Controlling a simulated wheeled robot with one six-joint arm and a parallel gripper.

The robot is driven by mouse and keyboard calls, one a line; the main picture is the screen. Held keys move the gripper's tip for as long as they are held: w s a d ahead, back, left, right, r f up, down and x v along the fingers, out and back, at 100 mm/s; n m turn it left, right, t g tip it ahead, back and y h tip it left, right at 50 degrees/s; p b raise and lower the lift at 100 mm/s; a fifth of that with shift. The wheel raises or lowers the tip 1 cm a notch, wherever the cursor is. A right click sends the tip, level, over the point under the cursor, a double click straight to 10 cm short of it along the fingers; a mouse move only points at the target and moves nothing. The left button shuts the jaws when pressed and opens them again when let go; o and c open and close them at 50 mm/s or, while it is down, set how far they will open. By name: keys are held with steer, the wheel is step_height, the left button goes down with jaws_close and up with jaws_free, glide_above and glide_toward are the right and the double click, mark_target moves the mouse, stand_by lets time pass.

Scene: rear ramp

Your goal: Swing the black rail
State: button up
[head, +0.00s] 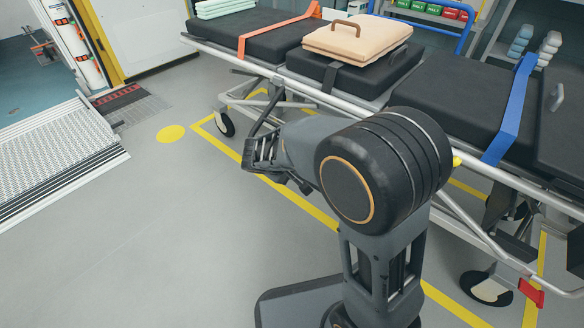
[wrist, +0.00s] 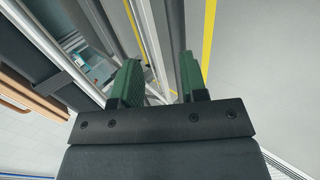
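A thin dark bar (head: 266,112), which looks like the black rail, slopes down from the near side of the stretcher (head: 262,72) toward my gripper (head: 260,158). My gripper is beside the stretcher's near side, above the floor. In the wrist view its two green-padded fingers (wrist: 157,82) stand apart with a gap between them. Grey and dark bars pass behind the fingers there, and I see nothing clearly held. I cannot tell whether the fingers touch the black rail. My arm hides part of the stretcher's near side.
Folded tan blankets (head: 352,40) and a blue strap (head: 508,115) lie on the stretcher. A wheel (head: 225,124) stands below it. A metal ramp (head: 55,150) is at the left. Yellow lines mark the floor, which is clear at the lower left.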

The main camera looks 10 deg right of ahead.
steer(key=shift+o, duration=0.8)
steer(key=p+v, duration=0.5)
steer(key=v, duration=0.8)
steer(key=shift+s+r+p, duration=0.15)
steer(key=shift+r+p, duration=0.2)
steer(key=shift+p, duration=0.05)
steer(key=shift+a, duration=0.15)
steer(key=shift+c, duration=0.2)
